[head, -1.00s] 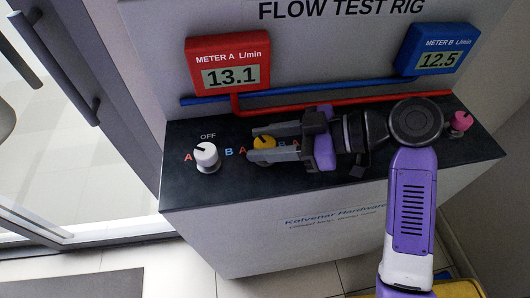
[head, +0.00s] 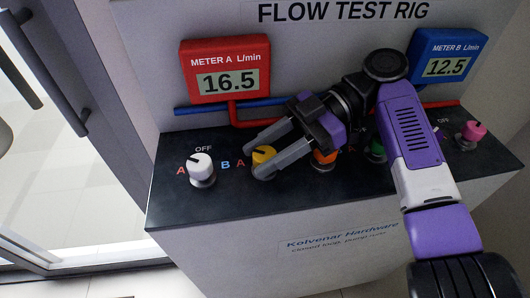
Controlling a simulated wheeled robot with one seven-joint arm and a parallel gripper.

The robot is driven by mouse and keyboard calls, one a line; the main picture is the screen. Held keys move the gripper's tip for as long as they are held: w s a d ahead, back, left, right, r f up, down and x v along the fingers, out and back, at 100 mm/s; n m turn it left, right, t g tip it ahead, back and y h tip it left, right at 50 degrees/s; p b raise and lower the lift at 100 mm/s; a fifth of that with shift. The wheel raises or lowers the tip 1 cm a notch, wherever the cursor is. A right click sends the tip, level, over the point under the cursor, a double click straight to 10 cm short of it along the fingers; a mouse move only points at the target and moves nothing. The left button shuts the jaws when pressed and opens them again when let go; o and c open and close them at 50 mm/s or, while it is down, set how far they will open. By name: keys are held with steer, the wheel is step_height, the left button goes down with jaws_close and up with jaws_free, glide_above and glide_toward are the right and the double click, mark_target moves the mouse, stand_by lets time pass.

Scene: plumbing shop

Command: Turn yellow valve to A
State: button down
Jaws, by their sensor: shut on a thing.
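The yellow valve (head: 265,153) is a round knob on the dark top of the flow test rig, right of the white valve. A red letter A (head: 241,164) stands just left of it. A dark pointer mark on its top appears to lean to the upper left, toward the A side. My gripper (head: 257,159) comes in from the upper right, its two grey fingers on either side of the knob, shut on it. The B side of this valve is hidden by the fingers. Red meter A (head: 225,75) reads 16.5; blue meter B (head: 447,60) reads 12.5.
The white valve (head: 202,165) stands left, with OFF above it and A and B beside it. An orange valve (head: 325,158) sits close under my gripper. A green valve (head: 376,152) and a pink valve (head: 472,132) are further right. Red and blue pipes run behind.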

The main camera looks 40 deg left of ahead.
mark_target(264, 154)
steer(key=shift+f, duration=0.25)
steer(key=c, duration=0.9)
jaws_free()
steer(key=shift+r, duration=0.1)
steer(key=shift+r, duration=0.15)
step_height(264, 154, up, 20)
steer(key=p, duration=0.2)
steer(key=shift+p, duration=0.3)
